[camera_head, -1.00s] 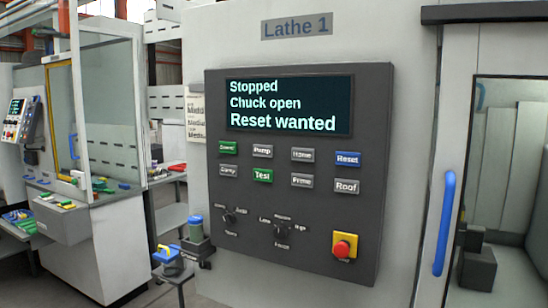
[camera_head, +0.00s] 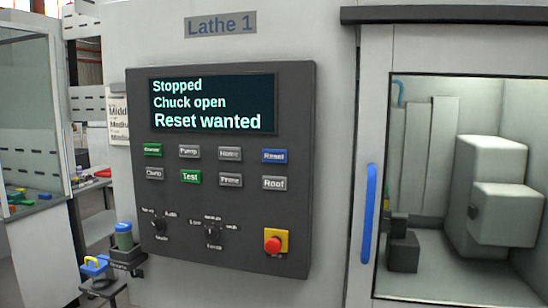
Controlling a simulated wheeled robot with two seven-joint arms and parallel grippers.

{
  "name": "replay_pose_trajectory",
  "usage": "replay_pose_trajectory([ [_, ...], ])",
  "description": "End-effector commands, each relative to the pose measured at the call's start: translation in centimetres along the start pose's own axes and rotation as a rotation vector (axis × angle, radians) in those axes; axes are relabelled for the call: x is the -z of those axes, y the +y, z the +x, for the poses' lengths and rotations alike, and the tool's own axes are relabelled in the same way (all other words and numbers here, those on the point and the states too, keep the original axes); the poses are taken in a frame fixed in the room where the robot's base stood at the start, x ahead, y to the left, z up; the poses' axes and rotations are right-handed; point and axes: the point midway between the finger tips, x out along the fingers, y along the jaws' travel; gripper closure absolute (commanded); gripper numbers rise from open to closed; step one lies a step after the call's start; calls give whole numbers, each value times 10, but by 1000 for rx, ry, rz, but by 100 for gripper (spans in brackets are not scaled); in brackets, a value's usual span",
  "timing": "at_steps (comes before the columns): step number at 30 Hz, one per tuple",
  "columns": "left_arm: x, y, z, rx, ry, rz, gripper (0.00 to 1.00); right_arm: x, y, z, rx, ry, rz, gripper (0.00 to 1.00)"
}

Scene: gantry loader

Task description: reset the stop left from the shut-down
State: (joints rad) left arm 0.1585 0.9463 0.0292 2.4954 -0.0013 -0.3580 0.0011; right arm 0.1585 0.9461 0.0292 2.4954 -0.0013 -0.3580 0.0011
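The control panel (camera_head: 225,235) of Lathe 1 is a dark grey plate on the pale machine front. Its screen (camera_head: 213,103) reads "Stopped", "Chuck open", "Reset wanted". The blue Reset button (camera_head: 274,156) is at the right end of the upper button row. A red mushroom stop button (camera_head: 272,245) sits on a yellow plate (camera_head: 283,236) at the lower right of the panel. I cannot tell whether it is pressed in. Neither of my grippers is in view.
Below Reset is the Roof button (camera_head: 274,183); a green Test button (camera_head: 190,177) is further left. Two rotary knobs sit lower. Right of the panel is a door with a blue handle (camera_head: 369,213).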

Motion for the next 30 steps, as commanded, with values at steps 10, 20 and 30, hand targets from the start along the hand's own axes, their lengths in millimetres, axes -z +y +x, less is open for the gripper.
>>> replay_pose_trajectory([
  [10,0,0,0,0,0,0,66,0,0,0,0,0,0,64],
  [20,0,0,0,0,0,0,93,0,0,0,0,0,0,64],
  [30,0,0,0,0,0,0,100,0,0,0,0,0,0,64],
])
